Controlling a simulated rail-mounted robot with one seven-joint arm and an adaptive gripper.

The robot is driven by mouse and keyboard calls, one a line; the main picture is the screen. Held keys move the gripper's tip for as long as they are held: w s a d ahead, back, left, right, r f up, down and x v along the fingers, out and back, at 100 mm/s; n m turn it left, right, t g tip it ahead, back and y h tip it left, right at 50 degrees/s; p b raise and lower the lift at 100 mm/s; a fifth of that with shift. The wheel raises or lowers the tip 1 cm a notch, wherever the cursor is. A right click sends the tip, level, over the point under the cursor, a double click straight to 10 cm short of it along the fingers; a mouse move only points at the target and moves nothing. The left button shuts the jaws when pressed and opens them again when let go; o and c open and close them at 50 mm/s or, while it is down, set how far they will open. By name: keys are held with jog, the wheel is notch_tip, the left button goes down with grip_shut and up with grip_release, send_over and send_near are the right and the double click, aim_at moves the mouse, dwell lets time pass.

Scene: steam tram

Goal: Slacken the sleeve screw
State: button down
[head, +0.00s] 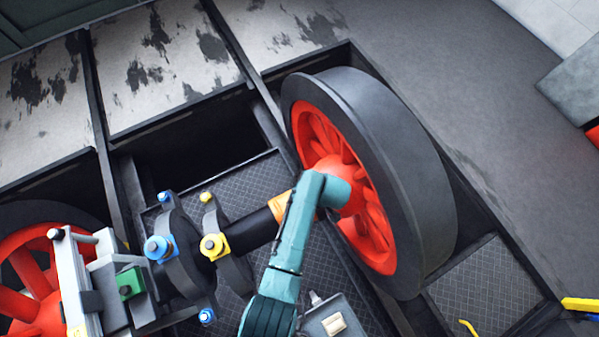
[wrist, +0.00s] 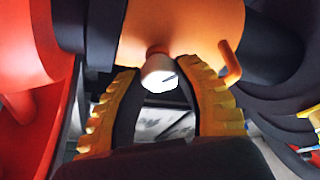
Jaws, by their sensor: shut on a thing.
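The orange sleeve (wrist: 195,32) sits around the dark axle beside the red wheel hub. It also shows in the head view (head: 280,205), partly hidden by my arm. The sleeve screw (wrist: 160,70) sticks out of the sleeve toward the wrist camera, with a pale round head and a dark mark on it. My gripper (wrist: 164,78) has yellow ribbed fingers with black inner pads, one on each side of the screw head, and is shut on it. In the head view the fingers are hidden behind my teal arm.
A large red-spoked wheel (head: 375,230) with a dark rim stands right of the sleeve. Left on the axle are dark straps with a yellow fitting (head: 213,246) and a blue fitting (head: 158,248). An orange peg (wrist: 231,62) juts from the sleeve close to the right finger. An open pit (head: 200,140) lies behind.

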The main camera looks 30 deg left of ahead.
jog(key=n+g+b, duration=0.1)
jog(key=n, duration=0.1)
jog(key=n+b, duration=0.1)
jog(key=n, duration=0.1)
jog(key=shift+f+n+g, duration=0.2)
jog(key=shift+n+g, duration=0.1)
jog(key=shift+g, duration=0.1)
jog(key=shift+n+g+h+b, duration=0.65)
jog(key=shift+n+b, duration=0.5)
jog(key=shift+n, duration=0.65)
jog(key=c, duration=0.6)
grip_release()
jog(key=shift+r, duration=0.1)
jog(key=shift+c, duration=0.2)
jog(key=shift+w, duration=0.1)
jog(key=shift+r, duration=0.15)
jog(key=shift+r, duration=0.4)
notch_tip(320, 180, up, 9)
